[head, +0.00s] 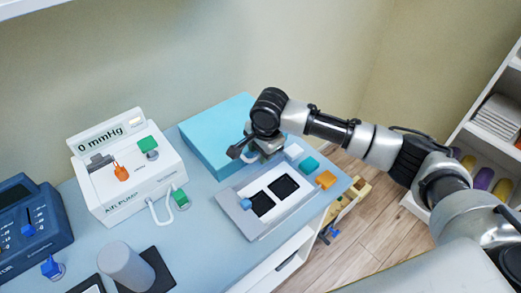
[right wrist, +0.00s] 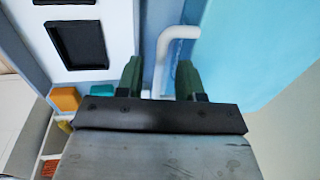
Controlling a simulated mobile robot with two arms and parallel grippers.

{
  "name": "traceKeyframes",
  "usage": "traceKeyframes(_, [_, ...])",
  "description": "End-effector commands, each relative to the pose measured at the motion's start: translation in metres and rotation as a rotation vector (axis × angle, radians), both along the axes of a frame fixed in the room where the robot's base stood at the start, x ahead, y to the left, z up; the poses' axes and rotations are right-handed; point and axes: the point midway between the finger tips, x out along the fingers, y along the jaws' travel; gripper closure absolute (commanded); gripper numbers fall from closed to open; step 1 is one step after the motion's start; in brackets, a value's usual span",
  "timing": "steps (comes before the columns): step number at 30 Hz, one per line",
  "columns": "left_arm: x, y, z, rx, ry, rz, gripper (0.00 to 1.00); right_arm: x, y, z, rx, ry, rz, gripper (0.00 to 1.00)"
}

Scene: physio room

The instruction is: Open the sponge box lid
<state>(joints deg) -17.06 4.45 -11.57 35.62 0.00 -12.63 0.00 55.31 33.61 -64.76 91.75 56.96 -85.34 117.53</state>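A light blue box (head: 210,130), seemingly the sponge box, lies on the table near the wall, its flat top closed. It fills the upper right of the right wrist view (right wrist: 255,50). A white bent handle (right wrist: 178,33) stands beside the box's edge; what it is fixed to is hard to tell. My right gripper (head: 240,152) is at the box's near right edge. In the right wrist view its two dark green fingers (right wrist: 159,72) are apart, with the lower part of the handle between them, and no clear contact. My left gripper is not in view.
A white tray panel with two black pads (head: 237,209) lies just in front of the gripper, with white, teal and orange blocks (head: 326,179) along its edge. A white pump (head: 127,175) stands left. A shelf (head: 480,130) is at the right.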

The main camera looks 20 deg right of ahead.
Motion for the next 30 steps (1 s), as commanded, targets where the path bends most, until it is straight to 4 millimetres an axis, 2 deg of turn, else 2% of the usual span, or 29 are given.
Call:
traceKeyframes(10, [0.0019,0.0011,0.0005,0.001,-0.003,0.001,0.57,0.0008,0.0005,-0.0049,0.0,-0.001,0.001,0.63])
traceKeyframes(18, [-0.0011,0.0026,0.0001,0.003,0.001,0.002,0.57,0.0007,0.0004,-0.0046,0.0,-0.001,0.001,1.0])
traceKeyframes(26, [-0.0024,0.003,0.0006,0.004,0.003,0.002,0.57,0.0008,0.0003,-0.0041,-0.001,-0.001,0.001,1.0])
traceKeyframes(30, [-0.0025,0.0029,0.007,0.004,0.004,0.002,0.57,0.001,0.0005,0.0011,0.0,0.0,0.001,1.0])
